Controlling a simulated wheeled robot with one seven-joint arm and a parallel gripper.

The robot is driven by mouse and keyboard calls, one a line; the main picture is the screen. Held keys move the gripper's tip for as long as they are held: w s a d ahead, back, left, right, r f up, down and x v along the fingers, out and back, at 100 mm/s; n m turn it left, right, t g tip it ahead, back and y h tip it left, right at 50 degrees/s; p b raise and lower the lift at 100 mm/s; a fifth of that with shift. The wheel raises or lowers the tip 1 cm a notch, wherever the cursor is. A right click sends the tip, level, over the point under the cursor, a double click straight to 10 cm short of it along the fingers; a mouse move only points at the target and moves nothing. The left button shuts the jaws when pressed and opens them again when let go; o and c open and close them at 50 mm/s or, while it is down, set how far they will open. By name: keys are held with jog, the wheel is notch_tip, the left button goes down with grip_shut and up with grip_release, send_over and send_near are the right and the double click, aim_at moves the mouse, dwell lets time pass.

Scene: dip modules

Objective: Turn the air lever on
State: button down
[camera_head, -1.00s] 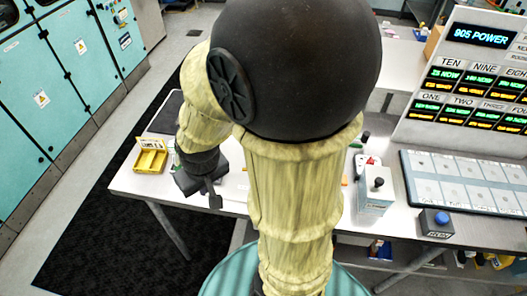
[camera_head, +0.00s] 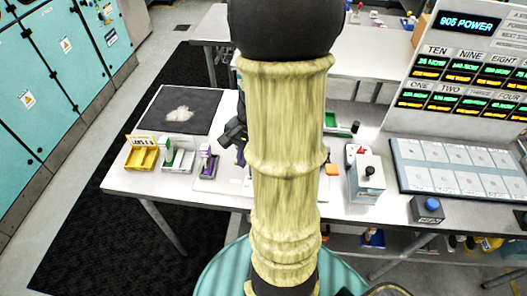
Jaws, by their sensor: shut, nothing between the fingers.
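No label reading air lever can be made out. A grey-white box (camera_head: 368,187) stands on the bench to the right of my arm. It has a short upright lever with a black knob (camera_head: 370,171) and a small red part on top. I cannot tell whether this is the air lever or how it is set. My gripper (camera_head: 233,134) shows only in part at the left of my arm, above the bench. It is shut and empty, well apart from the box. My arm hides the middle of the bench.
A yellow bin (camera_head: 141,157), a white-and-green tray (camera_head: 178,158) and a purple device (camera_head: 207,160) stand on the left. A black mat (camera_head: 160,108) lies behind them. A display panel (camera_head: 465,70), a pale module board (camera_head: 450,168) and a blue button box (camera_head: 427,209) are at right.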

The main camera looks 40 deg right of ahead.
jog(key=s+d+m+t+y, duration=0.1)
jog(key=s+d+m+t, duration=0.1)
jog(key=d+m, duration=0.5)
jog(key=s+d+r+m+t+y, duration=0.1)
jog(key=s+d+m+t, duration=0.2)
jog(key=d+m, duration=0.4)
jog(key=shift+s+d+y, duration=0.25)
jog(key=shift+d+y, duration=0.05)
jog(key=shift+d, duration=0.65)
jog(key=r+p+x, duration=0.1)
jog(key=x, duration=0.5)
jog(key=w+a+p+x, duration=0.1)
jog(key=p+x, duration=0.1)
jog(key=x, duration=0.5)
jog(key=shift+w+a+r, duration=0.2)
jog(key=shift+w+r, duration=0.15)
